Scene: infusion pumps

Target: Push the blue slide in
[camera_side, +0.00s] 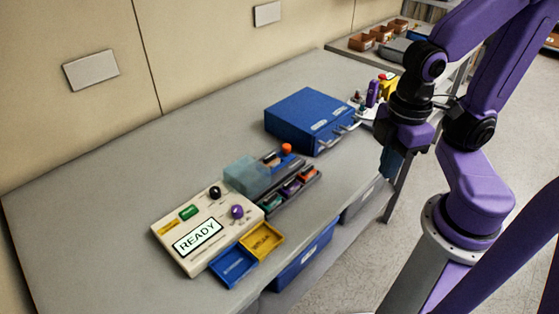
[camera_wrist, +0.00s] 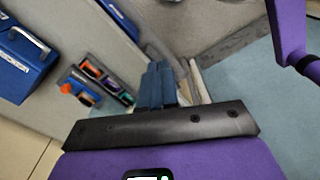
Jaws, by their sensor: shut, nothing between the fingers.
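The blue slide (camera_side: 233,267) is a shallow blue tray sticking out from the lower right side of a cream pump (camera_side: 170,235) whose display reads READY. A similar yellow slide (camera_side: 262,240) sticks out beside it. Neither slide can be made out in the wrist view. My gripper (camera_side: 391,160) is at the right, past the table's front edge and well away from the pump. Its blue fingers (camera_wrist: 158,87) are together and empty in the wrist view.
A blue cabinet with metal handles (camera_side: 305,118) stands behind the pump. A rack with coloured pieces (camera_side: 291,190) and a translucent blue box (camera_side: 247,174) sit between them. A blue bin (camera_side: 304,257) is below the table edge. The left of the grey table (camera_side: 90,190) is clear.

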